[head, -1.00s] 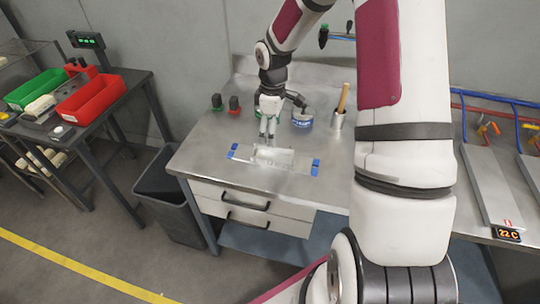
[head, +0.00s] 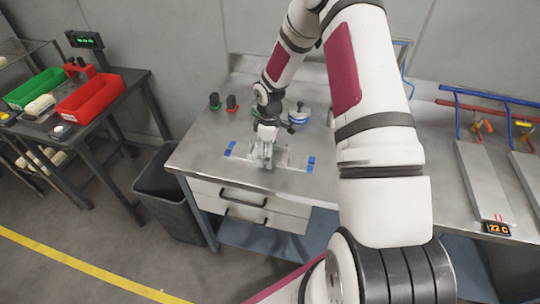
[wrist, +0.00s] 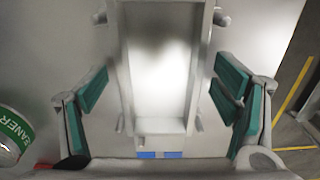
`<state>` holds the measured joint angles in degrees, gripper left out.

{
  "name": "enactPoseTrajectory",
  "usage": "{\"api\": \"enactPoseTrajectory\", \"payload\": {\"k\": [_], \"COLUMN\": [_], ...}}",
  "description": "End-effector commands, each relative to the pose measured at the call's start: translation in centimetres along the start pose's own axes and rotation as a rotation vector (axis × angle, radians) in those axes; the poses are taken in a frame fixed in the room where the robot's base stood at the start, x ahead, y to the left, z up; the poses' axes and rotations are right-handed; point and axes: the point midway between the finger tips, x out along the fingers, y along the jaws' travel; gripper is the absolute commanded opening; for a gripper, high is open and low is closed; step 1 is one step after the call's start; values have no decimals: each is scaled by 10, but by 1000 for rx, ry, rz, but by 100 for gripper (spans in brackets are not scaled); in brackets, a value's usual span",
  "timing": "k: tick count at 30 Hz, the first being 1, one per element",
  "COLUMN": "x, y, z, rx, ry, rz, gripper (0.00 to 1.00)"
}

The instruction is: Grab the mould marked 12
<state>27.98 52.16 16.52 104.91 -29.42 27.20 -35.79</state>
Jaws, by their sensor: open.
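The metal mould (head: 282,158) lies on the steel workbench between blue marks, partly hidden by my gripper (head: 267,163) in the head view. In the wrist view the mould (wrist: 160,75) is a long, pale grey, shallow tray shape with raised side walls, running up the picture. My gripper (wrist: 160,92) is open there, its green-padded fingers to the left and right of the mould with gaps on both sides. It is low over the bench and holds nothing. I cannot read a number on the mould.
Blue marks (head: 311,163) lie on the bench. A grey bin (head: 170,195) stands left of the bench; red (head: 90,98) and green trays are on the left table.

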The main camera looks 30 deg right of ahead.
Motion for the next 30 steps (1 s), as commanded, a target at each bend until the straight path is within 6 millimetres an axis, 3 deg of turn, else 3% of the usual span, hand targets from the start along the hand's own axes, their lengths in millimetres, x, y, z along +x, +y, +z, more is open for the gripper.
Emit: {"api": "enactPoseTrajectory", "payload": {"k": [5, 15, 30], "x": [0, 0, -11], "y": [0, 0, 1], "z": [0, 0, -1], "rx": [0, 0, -1], "ry": [0, 0, 1], "rz": [1, 0, 3], "gripper": [82, 8, 8]}}
